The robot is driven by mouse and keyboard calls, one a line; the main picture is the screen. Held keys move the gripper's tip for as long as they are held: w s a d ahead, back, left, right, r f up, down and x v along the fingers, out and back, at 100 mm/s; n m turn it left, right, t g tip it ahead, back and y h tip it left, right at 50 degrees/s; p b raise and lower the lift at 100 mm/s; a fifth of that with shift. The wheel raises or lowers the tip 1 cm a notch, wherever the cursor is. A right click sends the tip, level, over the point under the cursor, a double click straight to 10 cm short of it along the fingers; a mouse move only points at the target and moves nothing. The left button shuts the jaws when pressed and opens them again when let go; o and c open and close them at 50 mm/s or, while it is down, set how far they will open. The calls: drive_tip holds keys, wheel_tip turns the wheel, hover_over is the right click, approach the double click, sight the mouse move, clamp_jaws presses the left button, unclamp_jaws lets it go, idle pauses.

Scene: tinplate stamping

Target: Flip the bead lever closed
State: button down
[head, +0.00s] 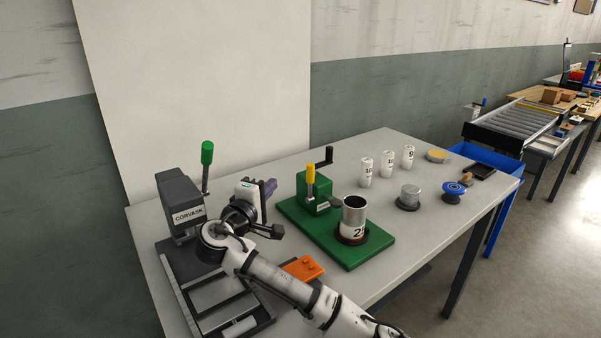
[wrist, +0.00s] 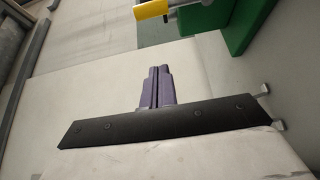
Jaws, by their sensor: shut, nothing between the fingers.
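The green beading machine (head: 318,193) stands on a green base plate (head: 352,251) at mid-bench. Its lever has a yellow handle (head: 310,173) that stands roughly upright in the head view. In the wrist view, the yellow handle (wrist: 151,9) lies at the top edge, beside part of the green machine (wrist: 222,18). My gripper (head: 271,186) is left of the machine, apart from the lever. Its purple fingers (wrist: 159,72) are together with nothing between them. An open metal can (head: 354,214) marked with a number stands on the base plate. Its underside is hidden.
A grey press (head: 180,196) with a green-handled lever (head: 207,153) stands at left, close to my arm. An orange piece (head: 303,267) lies in front of the base plate. Several white cylinders (head: 366,172), a metal can (head: 409,195) and a blue-topped item (head: 453,190) stand to the right.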

sight(310, 180)
drive_tip(key=w+d+p, duration=0.5)
drive_tip(key=w+d, duration=0.1)
drive_tip(key=d, duration=0.1)
drive_tip(key=shift+w, duration=0.25)
idle(0.4)
